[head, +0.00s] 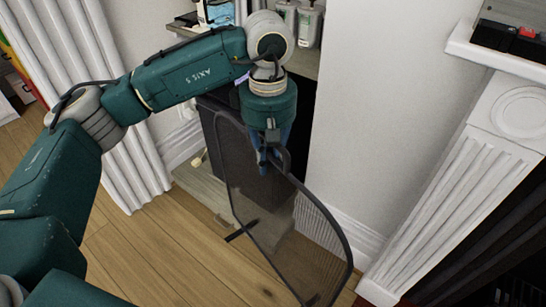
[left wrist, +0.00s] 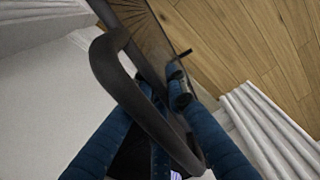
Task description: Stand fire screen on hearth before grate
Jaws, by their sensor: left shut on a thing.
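The fire screen (head: 258,210) is a dark see-through mesh panel in a thin black frame, with a short foot at its lower left. It hangs at a slant below my left gripper (head: 270,158), which is shut on the handle at its top edge. In the left wrist view the dark curved handle (left wrist: 118,75) passes between the blue fingers. I cannot tell whether the screen's foot touches the floor. The white fireplace surround (head: 452,180) stands at the right, with its dark opening (head: 465,255). The hearth and grate are mostly out of frame or too dark to make out. My right gripper is not seen.
A white wall (head: 385,100) with a skirting board lies between the screen and the surround. A shelf (head: 305,65) with bottles and a dark box (head: 298,125) are behind my left gripper. White curtains (head: 85,80) hang at the left. The wooden floor (head: 150,255) in front is clear.

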